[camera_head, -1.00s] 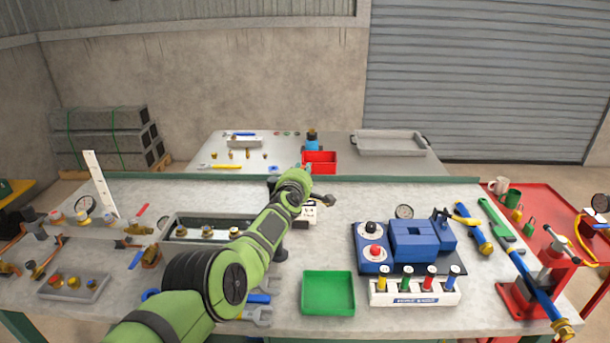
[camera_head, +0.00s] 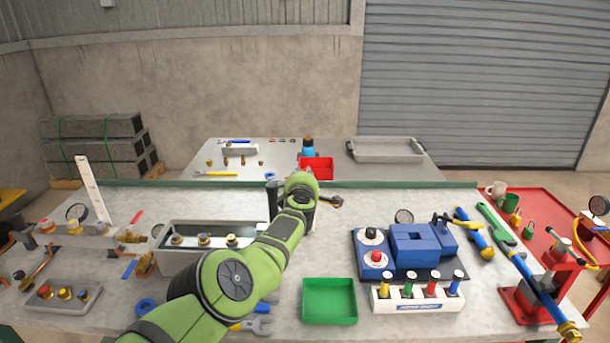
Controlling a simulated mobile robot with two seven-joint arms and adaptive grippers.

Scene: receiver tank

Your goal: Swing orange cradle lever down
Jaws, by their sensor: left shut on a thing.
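My green left arm reaches from the bottom left over the middle of the workbench. Its dark gripper (camera_head: 328,202) is at the far end of the arm, near the bench's back edge. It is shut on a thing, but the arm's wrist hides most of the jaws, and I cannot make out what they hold. I cannot clearly see the orange cradle lever; the arm covers the spot around the gripper. My right gripper is not in view.
Left of the arm is a grey tray (camera_head: 165,262) with brass fittings. A green tray (camera_head: 329,318), a blue fixture (camera_head: 395,277) and a white rack (camera_head: 383,302) stand to the right. Behind are a second table (camera_head: 280,150) and a red bin (camera_head: 317,165).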

